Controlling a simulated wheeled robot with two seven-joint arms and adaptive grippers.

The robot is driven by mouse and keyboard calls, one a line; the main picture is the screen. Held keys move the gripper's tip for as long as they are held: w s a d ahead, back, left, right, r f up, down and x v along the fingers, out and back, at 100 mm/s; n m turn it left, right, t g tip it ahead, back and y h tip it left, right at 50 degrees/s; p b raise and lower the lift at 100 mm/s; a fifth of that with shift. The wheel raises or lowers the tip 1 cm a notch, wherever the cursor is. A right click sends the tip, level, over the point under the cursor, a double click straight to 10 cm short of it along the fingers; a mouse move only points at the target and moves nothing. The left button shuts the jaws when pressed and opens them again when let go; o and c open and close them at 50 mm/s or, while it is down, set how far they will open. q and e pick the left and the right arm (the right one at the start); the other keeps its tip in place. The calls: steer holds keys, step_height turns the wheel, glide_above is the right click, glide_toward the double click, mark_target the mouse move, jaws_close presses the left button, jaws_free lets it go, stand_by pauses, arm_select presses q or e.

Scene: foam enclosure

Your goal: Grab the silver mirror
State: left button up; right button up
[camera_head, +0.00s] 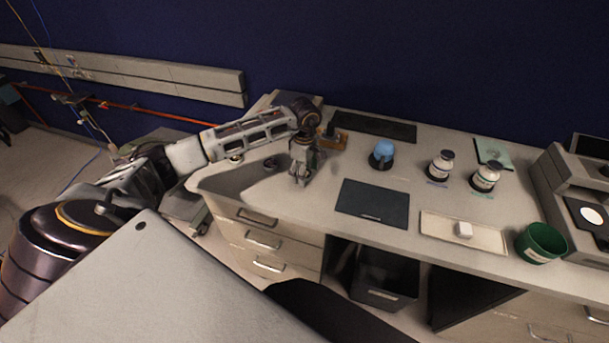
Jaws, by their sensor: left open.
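My left arm reaches in from the left over the bench. My left gripper (299,177) points down over the bench's left part, open, with nothing visible between its fingers. I cannot make out a thing that is surely the silver mirror. A small round item (270,162) lies on the bench just left of the gripper, and another small round item (236,158) is farther left by the arm; both are too small to identify. A brown block-like item (333,140) with a dark piece on it stands just behind the gripper, partly hidden by it. My right gripper is out of view.
Right of the gripper are a dark mat (372,203), a blue-topped item (383,153), two bottles (440,165) (485,176), a shallow tray (455,232) with a white block, a green cup (541,243) and a grey machine (560,185). A black keyboard-like strip (375,126) lies behind.

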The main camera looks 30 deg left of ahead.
arm_select(q)
steer(key=c, duration=1.1)
steer(key=shift+c, duration=0.2)
steer(key=shift+r, duration=0.15)
steer(key=shift+r, duration=0.55)
step_height(320, 180, up, 9)
steer(key=b, duration=0.1)
steer(key=shift+f+b, duration=0.15)
steer(key=shift+b, duration=0.15)
